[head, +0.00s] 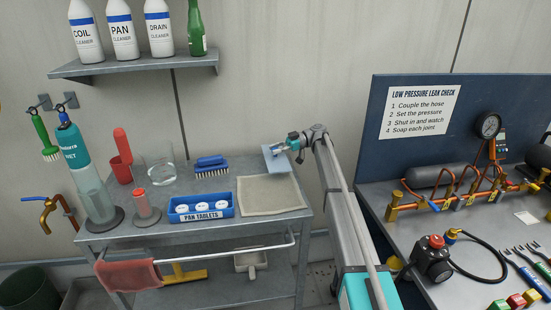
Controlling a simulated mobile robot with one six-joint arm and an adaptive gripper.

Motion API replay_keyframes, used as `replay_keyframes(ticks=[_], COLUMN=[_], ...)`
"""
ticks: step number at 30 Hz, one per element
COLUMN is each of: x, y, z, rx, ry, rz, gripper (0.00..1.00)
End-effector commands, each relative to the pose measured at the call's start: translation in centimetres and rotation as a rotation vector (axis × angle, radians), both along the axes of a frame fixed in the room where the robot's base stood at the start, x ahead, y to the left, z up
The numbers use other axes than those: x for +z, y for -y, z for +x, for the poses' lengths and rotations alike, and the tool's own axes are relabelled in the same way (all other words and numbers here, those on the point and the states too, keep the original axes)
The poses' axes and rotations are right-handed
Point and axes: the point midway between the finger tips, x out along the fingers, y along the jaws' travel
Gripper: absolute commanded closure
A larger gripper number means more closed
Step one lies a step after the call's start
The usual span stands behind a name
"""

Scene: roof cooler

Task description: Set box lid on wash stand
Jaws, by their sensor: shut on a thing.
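The box lid (279,163) appears as a flat, pale blue-grey panel at the back right of the wash stand. My gripper (277,150) is shut on the lid near its upper edge, with my arm reaching in from the lower right. The wash stand (185,241) is a grey metal cart on the left. The lid overlaps the stand's top, just behind a beige cloth mat. I cannot tell whether the lid touches the top or is held above it.
The beige mat (270,195) is bare. A bottle shelf (135,70) hangs above. A bench with gauges (450,220) is at right.

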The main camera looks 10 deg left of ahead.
Motion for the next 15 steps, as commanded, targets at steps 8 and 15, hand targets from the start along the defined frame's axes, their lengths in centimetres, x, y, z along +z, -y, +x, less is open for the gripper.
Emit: replay_keyframes(ticks=[8,15], x=[-1.4,-3.4], y=[-0.2,-0.2], z=[1.0,0.8], rx=[0.001,0.001], ry=[0.000,0.000], rz=[0.000,0.000], gripper=[1.00,1.00])
